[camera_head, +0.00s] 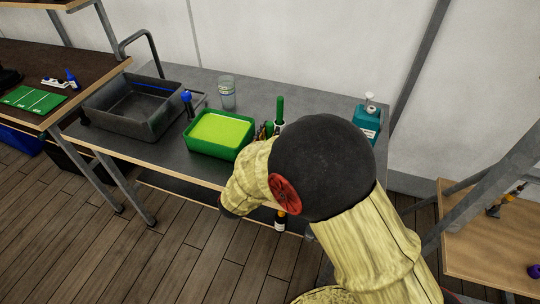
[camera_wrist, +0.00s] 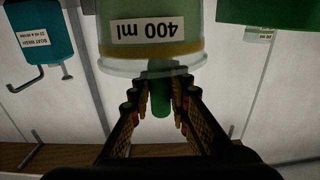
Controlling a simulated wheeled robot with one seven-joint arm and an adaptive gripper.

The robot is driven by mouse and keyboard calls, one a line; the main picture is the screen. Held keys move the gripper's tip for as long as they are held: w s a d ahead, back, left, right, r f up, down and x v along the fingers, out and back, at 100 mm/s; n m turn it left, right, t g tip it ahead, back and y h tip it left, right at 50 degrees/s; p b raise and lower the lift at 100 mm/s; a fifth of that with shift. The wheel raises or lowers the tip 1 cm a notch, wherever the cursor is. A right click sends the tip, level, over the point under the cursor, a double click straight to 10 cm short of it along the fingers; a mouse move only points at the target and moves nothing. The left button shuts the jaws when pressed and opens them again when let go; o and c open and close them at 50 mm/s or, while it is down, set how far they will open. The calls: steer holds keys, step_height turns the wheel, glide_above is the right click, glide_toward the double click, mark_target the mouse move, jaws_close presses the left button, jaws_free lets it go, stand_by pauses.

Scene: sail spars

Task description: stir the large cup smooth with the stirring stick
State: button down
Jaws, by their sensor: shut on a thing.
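A green stick (camera_head: 279,108) stands upright at my gripper (camera_head: 266,132), its top above the fingers. In the wrist view its dark green part (camera_wrist: 160,95) lies between the fingertips of my gripper (camera_wrist: 160,105), which is shut on it. A large pale green cup (camera_wrist: 150,30) labelled 400 ml is just beyond the fingers, appearing upside down, with a yellowish band near its clear rim. In the head view my arm hides this cup. I cannot tell whether the stick's lower end is in the cup.
A green tray (camera_head: 245,153) with yellow-green contents stands left of my gripper, a clear cup (camera_head: 228,93) behind it. A grey basin (camera_head: 101,112) and blue-topped tool (camera_head: 187,98) are further left. A teal pump bottle (camera_head: 366,121) stands right. The back of the table is mostly clear.

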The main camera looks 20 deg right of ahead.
steer(key=shift+a+r+p, duration=0.1)
steer(key=shift+r+p, duration=4.8)
steer(key=shift+r, duration=1.5)
steer(key=shift+w+f, duration=0.1)
